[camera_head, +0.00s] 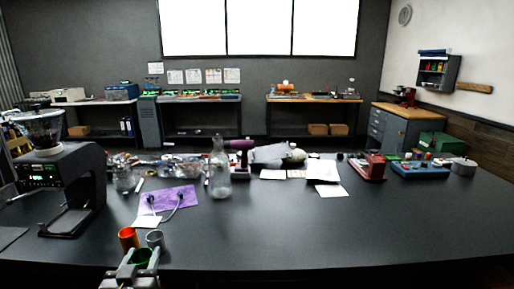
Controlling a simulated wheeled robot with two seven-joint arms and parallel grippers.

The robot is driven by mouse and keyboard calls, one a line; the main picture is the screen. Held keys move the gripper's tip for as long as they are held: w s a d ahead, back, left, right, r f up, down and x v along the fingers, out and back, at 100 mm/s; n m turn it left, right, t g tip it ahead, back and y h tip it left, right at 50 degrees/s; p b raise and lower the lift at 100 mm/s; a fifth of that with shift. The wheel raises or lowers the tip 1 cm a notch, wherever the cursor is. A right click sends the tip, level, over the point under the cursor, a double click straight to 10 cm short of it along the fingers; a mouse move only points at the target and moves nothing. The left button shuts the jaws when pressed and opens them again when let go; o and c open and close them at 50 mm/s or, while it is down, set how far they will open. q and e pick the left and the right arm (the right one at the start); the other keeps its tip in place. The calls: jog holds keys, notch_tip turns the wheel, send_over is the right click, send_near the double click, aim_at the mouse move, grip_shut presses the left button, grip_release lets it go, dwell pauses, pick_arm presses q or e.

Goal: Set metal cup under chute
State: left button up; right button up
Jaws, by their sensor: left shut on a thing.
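A black grinder-like machine (85,165) with a green display and a clear hopper (40,128) stands at the left of the table. It has an open bay above a flat base (68,220); I cannot make out its chute clearly. My left gripper (140,259) is at the bottom, in front of the machine and to its right. A grey metal cup (155,239) and an orange cup (128,238) stand just beyond the gripper, close together. My right gripper is out of view.
A red device (370,167) and a blue tray (420,171) are at right. The table's front right is clear.

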pick_arm(q)
jog(key=s+d+f+m+h, duration=0.1)
jog(key=s+d+f+h, duration=0.1)
jog(key=s+d, duration=0.3)
jog(key=shift+s+d, duration=0.4)
jog(key=shift+d, duration=0.25)
dwell(0.4)
jog(key=w+a+r+n+y, duration=0.1)
jog(key=w+a+r+y, duration=0.2)
jog(key=w+a, duration=0.3)
jog(key=w+a+r+n+y, duration=0.2)
jog(key=w+a+r, duration=0.3)
jog(key=a, duration=0.7)
jog(key=shift+w+a+n+g+y, duration=0.25)
jog(key=shift+w+g+y, duration=0.2)
jog(key=shift+w, duration=0.75)
